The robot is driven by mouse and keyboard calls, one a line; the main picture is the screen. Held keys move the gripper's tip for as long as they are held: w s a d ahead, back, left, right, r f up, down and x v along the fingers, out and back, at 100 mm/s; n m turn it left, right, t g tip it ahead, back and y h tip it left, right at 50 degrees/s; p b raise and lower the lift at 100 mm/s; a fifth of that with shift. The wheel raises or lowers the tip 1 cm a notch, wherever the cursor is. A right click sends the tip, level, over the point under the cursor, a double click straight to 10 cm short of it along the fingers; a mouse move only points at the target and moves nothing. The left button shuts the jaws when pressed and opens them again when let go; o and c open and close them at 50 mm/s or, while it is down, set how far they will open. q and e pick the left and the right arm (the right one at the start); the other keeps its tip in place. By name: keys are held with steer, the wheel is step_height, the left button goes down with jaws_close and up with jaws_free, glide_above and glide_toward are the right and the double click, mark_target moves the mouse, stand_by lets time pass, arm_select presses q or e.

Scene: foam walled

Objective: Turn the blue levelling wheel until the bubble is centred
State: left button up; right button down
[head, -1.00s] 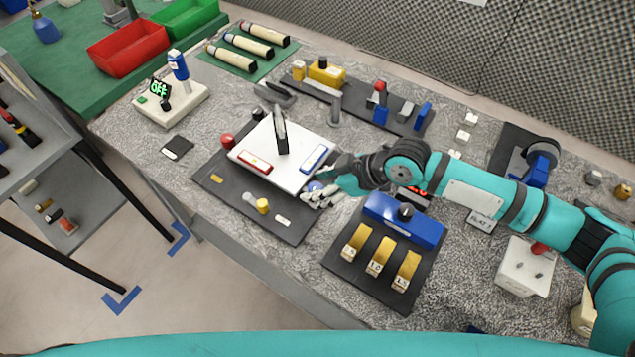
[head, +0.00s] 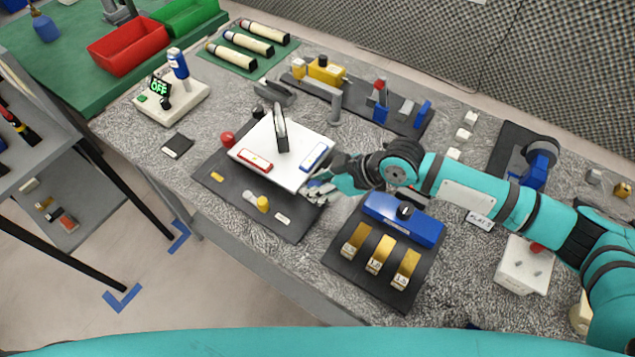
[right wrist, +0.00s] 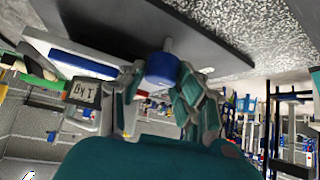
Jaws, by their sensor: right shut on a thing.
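The white levelling plate (head: 262,136) rests on a dark base board (head: 225,187). It carries a red-framed vial (head: 255,161) and a blue-framed vial (head: 313,156). The bubbles are too small to make out. The blue levelling wheel (right wrist: 161,68) sits at the plate's right front corner. In the right wrist view it lies between the fingers of my right gripper, which is shut on it. In the head view the fingers of this gripper (head: 317,191) largely hide the wheel. A red wheel (head: 228,139) shows at the plate's left corner. My left gripper is out of view.
A blue block fixture (head: 404,220) with brass weights (head: 380,254) is close in front of my right forearm. A white box with an OFF display (head: 171,101) stands to the left. Small pegs (head: 263,204) are on the base board.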

steer(key=m+t+p, duration=0.1)
steer(key=p, duration=0.1)
steer(key=m+t+h+p, duration=0.1)
steer(key=m+p, duration=0.1)
steer(key=p, duration=0.1)
steer(key=m+t+h+p, duration=0.1)
steer(key=p, duration=0.2)
steer(key=shift+s+a+r+m, duration=0.2)
steer(key=shift+r+m, duration=0.1)
steer(key=shift+m, duration=0.1)
steer(key=shift+f+m+t+h+p, duration=0.1)
steer(key=shift+m+t+h+p, duration=0.2)
steer(key=shift+m+p, duration=0.4)
steer(key=shift+w+f+m+t+h+p, duration=0.1)
steer(key=shift+m+t+h+p, duration=0.3)
steer(key=shift+m+h+p, duration=0.15)
steer(key=shift+d, duration=0.1)
steer(key=c, duration=0.9)
jaws_free()
steer(key=shift+c, duration=0.2)
steer(key=v, duration=1.2)
